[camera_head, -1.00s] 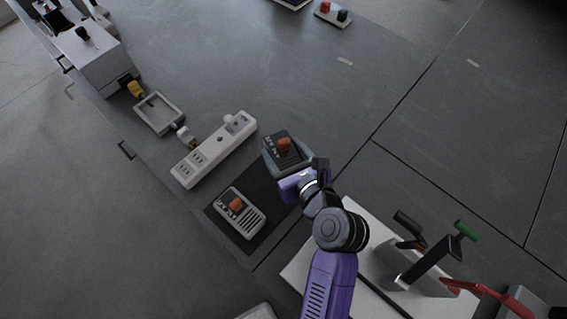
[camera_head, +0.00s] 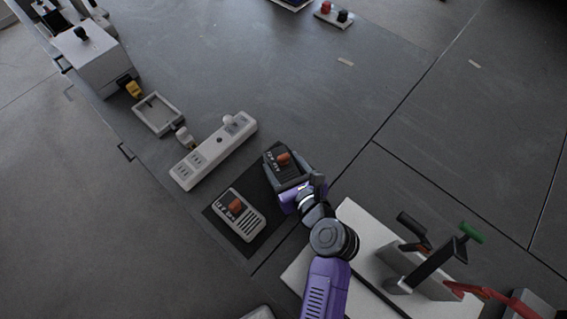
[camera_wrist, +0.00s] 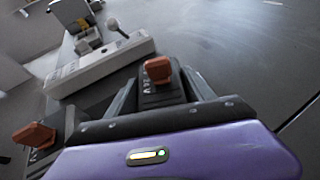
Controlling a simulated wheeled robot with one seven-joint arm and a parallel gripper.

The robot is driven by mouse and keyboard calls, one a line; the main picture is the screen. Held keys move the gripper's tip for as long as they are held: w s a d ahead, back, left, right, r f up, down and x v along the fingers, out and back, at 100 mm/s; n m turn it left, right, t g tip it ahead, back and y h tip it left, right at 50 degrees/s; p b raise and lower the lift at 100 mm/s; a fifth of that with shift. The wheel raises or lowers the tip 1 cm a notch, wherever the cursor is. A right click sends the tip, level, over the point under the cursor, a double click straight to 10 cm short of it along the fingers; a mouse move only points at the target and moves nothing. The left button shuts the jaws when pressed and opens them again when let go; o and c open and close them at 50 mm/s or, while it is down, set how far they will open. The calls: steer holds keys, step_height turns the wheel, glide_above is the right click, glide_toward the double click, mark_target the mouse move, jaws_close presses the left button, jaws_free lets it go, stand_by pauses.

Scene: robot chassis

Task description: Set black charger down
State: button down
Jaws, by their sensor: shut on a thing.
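The black charger (camera_head: 288,174) with an orange-red knob is between the jaws of my gripper (camera_head: 283,167), at the upper right end of a dark mat (camera_head: 262,232). In the wrist view the black charger (camera_wrist: 157,92) sits between the two grey fingers of my gripper (camera_wrist: 157,80). Its lower part is hidden by the gripper body. I cannot tell whether its underside touches the mat. A light grey charger (camera_head: 244,216) with a similar orange knob lies on the mat to the lower left, apart from the black one.
A white power strip (camera_head: 213,150) lies just above and left of the mat, with a white plug beside it. A grey square frame (camera_head: 157,114) and a white box (camera_head: 94,60) stand farther up left. A white board with green- and red-handled clamps (camera_head: 436,262) is at lower right.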

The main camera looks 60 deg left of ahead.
steer(key=shift+c, duration=1.9)
jaws_free()
steer(key=shift+r, duration=0.2)
steer(key=v, duration=1.2)
steer(key=shift+f+p, duration=0.1)
steer(key=shift+p, duration=0.2)
